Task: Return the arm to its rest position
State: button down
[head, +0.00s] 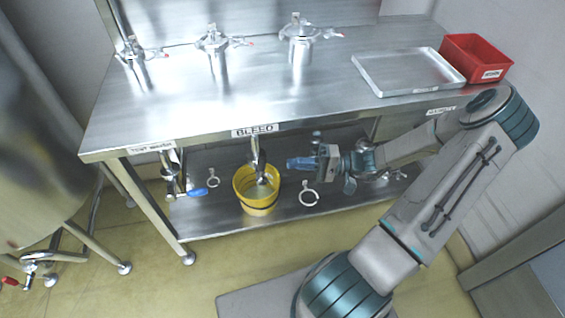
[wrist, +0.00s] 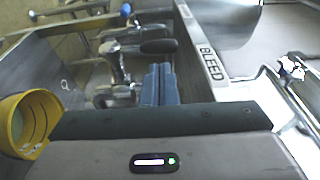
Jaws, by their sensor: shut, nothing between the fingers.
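My gripper (head: 290,163) is in front of the steel bench, below the top's front edge and above the lower shelf. Its blue fingers point left towards the bleed pipe (head: 258,160) and the yellow bucket (head: 257,190). In the wrist view the blue fingers (wrist: 158,85) lie side by side, closed, with nothing seen between them. The arm reaches in from the right with its elbow raised at the bench's right end. The bucket also shows at the left of the wrist view (wrist: 32,122).
The bench top (head: 255,100) carries several steel fittings, a shallow tray (head: 408,72) and a red bin (head: 476,58). Clamp rings and a blue-handled valve (head: 196,192) are at the lower shelf (head: 225,222). A large tank (head: 35,150) stands left. Floor in front is clear.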

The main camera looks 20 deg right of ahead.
jog(key=v, duration=0.8)
jog(key=shift+d+f, duration=0.2)
jog(key=shift+d, duration=0.05)
jog(key=shift+a, duration=0.1)
jog(key=s+a+r+n+g+h+p, duration=0.1)
jog(key=s+a+r+h+p, duration=0.2)
jog(key=r, duration=0.6)
jog(key=s+a+r+n+g+h+p, duration=0.1)
jog(key=s+a+r+h+p, duration=0.2)
jog(key=a+r+h, duration=0.3)
jog(key=s+a+r+n+h+p, duration=0.1)
jog(key=s+a+r+h+p, duration=0.2)
jog(key=r+h, duration=0.5)
notch_tip(320, 180, up, 4)
jog(key=shift+s+a+r+g, duration=0.1)
jog(key=shift+s+a+g, duration=0.3)
jog(key=shift+s+a, duration=0.55)
jog(key=shift+w+a, duration=0.2)
jog(key=shift+w, duration=0.05)
